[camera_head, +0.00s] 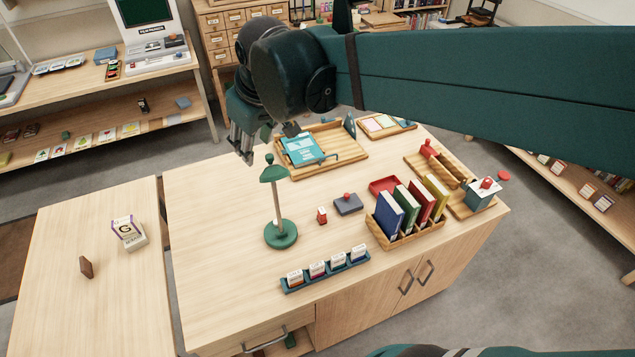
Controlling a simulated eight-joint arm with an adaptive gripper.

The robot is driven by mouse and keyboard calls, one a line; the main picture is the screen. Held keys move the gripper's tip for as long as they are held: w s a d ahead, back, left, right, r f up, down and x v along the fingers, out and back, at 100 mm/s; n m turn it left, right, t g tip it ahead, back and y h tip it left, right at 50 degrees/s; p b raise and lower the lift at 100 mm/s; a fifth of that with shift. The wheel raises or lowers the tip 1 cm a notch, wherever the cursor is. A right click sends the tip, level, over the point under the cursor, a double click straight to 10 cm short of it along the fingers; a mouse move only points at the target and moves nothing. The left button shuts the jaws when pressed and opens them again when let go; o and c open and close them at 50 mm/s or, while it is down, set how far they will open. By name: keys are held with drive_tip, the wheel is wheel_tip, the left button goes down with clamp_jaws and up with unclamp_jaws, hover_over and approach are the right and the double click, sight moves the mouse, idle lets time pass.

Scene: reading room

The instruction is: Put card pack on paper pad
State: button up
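A small pack with a white face, a dark letter G and purple edges (126,227), which looks like the card pack, is on the lower table at left. It rests on or against a pale block (137,243), possibly the paper pad; the exact contact is too small to tell. My gripper (243,157) hangs in the air with its fingers down, seen near the far left edge of the main table and behind the green lamp's head. It is well apart from the pack. No object shows in it, but the finger gap is unclear.
A green lamp (280,234) stands on the main table (215,245). Nearby are a small red-and-white box (321,216), a rack of books (405,237), a row of small cards (326,269) and a wooden tray (345,155). A brown wedge (86,267) stands on the left table, otherwise mostly clear.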

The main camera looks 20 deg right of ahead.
drive_tip(key=s+d+f+m+t, duration=0.1)
drive_tip(key=s+d+f+m, duration=0.1)
drive_tip(key=s+d, duration=0.3)
drive_tip(key=s+d+f+m+t+h, duration=0.1)
drive_tip(key=s+d+f+m, duration=0.2)
drive_tip(key=s, duration=0.7)
drive_tip(key=shift+s+d+f, duration=0.35)
drive_tip(key=shift+d+f, duration=0.15)
drive_tip(key=shift+d, duration=0.75)
